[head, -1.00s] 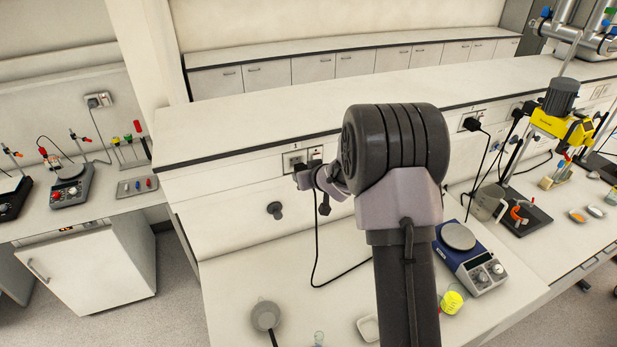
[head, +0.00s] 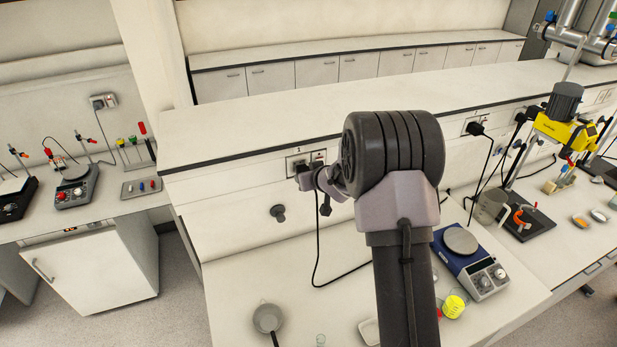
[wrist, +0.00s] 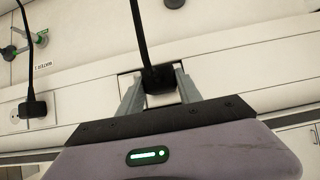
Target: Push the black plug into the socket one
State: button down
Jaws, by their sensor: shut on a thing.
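My gripper (wrist: 158,90) is shut on the black plug (wrist: 158,77), which sits between its two grey fingers in the wrist view. The plug's black cable (wrist: 138,30) runs up from it there. In the head view, my gripper (head: 306,176) is at a double wall socket plate (head: 291,162) on the bench's upright panel. The plug is in front of the plate's left part, and the right part (head: 318,156) shows. The plug's front is hidden, so I cannot tell how far in it sits. No socket number is readable.
Another black plug (wrist: 33,106) sits in a wall socket at the left of the wrist view. A dark round knob (head: 278,212) sticks out of the panel. A blue hotplate (head: 468,262) and a yellow-topped container (head: 454,305) stand on the bench. The cable hangs to the bench.

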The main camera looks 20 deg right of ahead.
jog(key=shift+w+p, duration=1)
jog(key=shift+w, duration=0.3)
dwell(0.9)
jog(key=c, duration=0.7)
grip_release()
